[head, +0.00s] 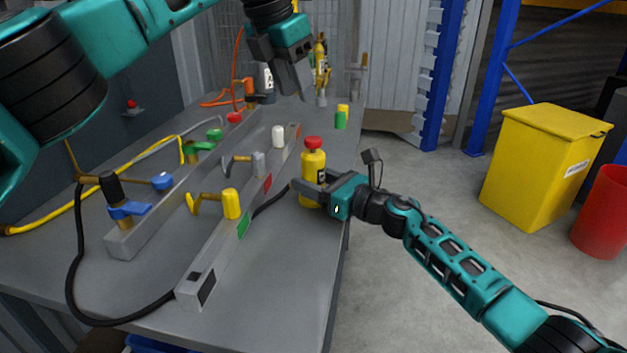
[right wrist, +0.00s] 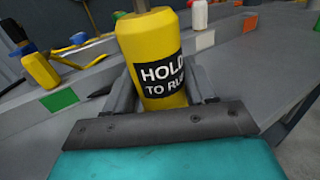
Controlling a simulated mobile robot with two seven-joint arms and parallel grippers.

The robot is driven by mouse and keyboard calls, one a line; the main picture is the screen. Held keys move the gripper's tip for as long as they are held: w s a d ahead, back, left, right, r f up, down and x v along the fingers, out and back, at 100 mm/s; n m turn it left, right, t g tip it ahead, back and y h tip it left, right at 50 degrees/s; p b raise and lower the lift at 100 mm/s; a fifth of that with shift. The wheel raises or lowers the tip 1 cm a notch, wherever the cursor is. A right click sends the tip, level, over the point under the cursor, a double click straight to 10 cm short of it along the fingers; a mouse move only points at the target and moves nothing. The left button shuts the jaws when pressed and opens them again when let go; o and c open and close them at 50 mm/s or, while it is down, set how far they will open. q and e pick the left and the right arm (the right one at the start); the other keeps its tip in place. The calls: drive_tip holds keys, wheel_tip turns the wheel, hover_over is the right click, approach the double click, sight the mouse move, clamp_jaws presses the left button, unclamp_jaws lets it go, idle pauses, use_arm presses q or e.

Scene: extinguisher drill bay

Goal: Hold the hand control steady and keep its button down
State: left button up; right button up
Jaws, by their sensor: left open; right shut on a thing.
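The hand control (head: 314,163) is a yellow cylinder with a black label and a red button (head: 313,142) on top. It is upright near the right edge of the table. My right gripper (head: 310,190) is shut around its lower body. In the right wrist view the hand control (right wrist: 148,48) sits between the two fingers, its label reading "HOLD TO RU…"; its top is cut off there. I cannot tell whether its base touches the table. My left gripper (head: 284,88) is open and empty, above and behind the hand control, apart from the red button.
Two grey manifold rails with coloured valves (head: 231,203) lie left of the hand control. A black hose (head: 76,262) loops along the table (head: 290,300). A green and yellow piece (head: 341,118) stands behind. A yellow bin (head: 533,165) and red bin (head: 603,215) stand on the floor right.

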drive_tip(key=c, duration=0.3)
drive_tip(key=o, duration=1.4)
